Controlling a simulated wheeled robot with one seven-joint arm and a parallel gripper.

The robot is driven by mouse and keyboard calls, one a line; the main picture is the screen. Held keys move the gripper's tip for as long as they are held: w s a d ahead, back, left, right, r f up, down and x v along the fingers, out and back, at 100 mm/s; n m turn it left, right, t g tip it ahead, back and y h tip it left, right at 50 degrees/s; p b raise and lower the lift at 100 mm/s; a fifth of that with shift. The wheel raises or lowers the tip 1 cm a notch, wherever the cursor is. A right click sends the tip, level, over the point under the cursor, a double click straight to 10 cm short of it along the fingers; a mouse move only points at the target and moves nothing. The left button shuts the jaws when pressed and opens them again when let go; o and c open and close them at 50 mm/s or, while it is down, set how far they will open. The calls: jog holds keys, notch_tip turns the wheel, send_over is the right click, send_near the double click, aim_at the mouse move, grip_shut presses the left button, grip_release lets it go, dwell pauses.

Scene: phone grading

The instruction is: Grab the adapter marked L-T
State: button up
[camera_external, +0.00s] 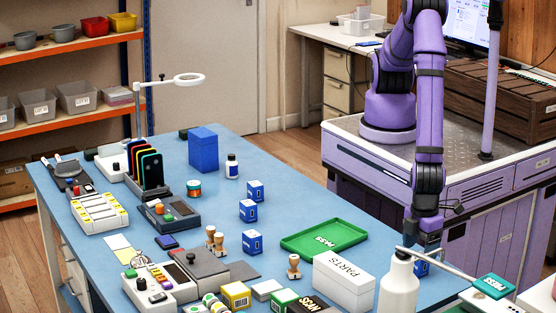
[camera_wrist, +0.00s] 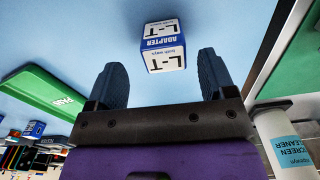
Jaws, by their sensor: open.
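The adapter marked L-T (camera_wrist: 163,47) is a small blue and white box in the wrist view, with L-T printed on its faces. It stands on the blue table just ahead of my gripper (camera_wrist: 162,66). My gripper is open and empty, one finger to each side of the line to the box, which sits apart from the fingers. In the external view, my gripper (camera_external: 422,244) points down near the table's right end. A blue box (camera_external: 421,268) shows partly hidden below it; its marking cannot be read there.
A green tray (camera_external: 325,236) lies left of the gripper. A white PARTS box (camera_external: 344,283) and a white cleaner bottle (camera_external: 398,285) stand close by; the bottle also shows in the wrist view (camera_wrist: 285,140). Several similar blue boxes (camera_external: 252,242) stand mid-table.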

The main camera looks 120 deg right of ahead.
aim_at(420, 262)
jog(key=shift+a+f, duration=0.15)
jog(key=shift+f, duration=1)
jog(key=shift+a+f, duration=0.1)
jog(key=shift+f, duration=1)
jog(key=c, duration=1)
